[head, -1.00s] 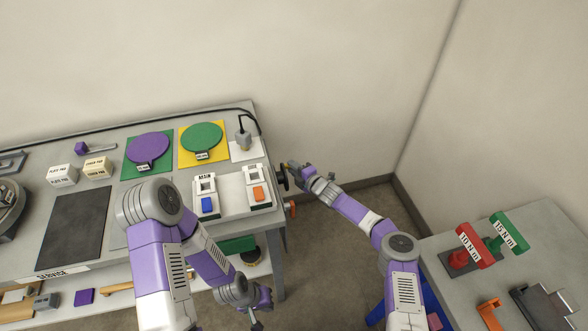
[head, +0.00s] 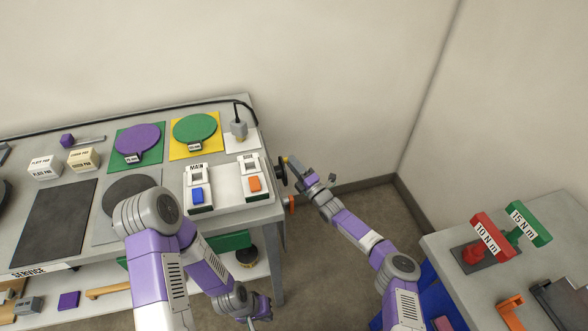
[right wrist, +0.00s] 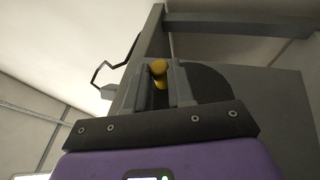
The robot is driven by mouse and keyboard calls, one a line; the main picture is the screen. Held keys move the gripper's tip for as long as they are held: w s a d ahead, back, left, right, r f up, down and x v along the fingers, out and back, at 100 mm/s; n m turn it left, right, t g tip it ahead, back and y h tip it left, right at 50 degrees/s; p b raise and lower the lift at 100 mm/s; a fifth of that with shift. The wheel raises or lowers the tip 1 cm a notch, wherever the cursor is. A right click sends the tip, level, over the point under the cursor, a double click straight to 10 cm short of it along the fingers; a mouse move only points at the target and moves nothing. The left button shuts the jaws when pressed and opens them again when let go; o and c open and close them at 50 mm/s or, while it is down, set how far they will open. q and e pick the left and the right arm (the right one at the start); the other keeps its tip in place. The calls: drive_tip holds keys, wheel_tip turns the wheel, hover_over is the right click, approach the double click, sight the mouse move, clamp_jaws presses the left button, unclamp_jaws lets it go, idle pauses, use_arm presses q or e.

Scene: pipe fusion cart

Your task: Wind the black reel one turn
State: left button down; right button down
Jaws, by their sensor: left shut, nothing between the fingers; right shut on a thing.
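The black reel (head: 281,178) is mounted on the right side of the grey cart, seen edge-on in the head view. In the right wrist view it is a dark disc (right wrist: 212,80), partly hidden behind my fingers. Its yellow handle knob (right wrist: 158,69) stands between the fingertips. My right gripper (head: 292,165) is shut on this knob; it also shows in the right wrist view (right wrist: 159,82). My left gripper (head: 260,308) is shut and empty, low in front of the cart's lower shelf, well apart from the reel.
The cart top (head: 75,165) carries a purple disc (head: 138,139), a green disc (head: 195,128) and two switch boxes, MAIN (head: 198,190) and one beside it (head: 252,181). An orange part (head: 291,204) sits below the reel. A side table (head: 460,240) with torque tools stands right. Floor between is clear.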

idle(0.5)
drive_tip(key=c, duration=1)
unclamp_jaws()
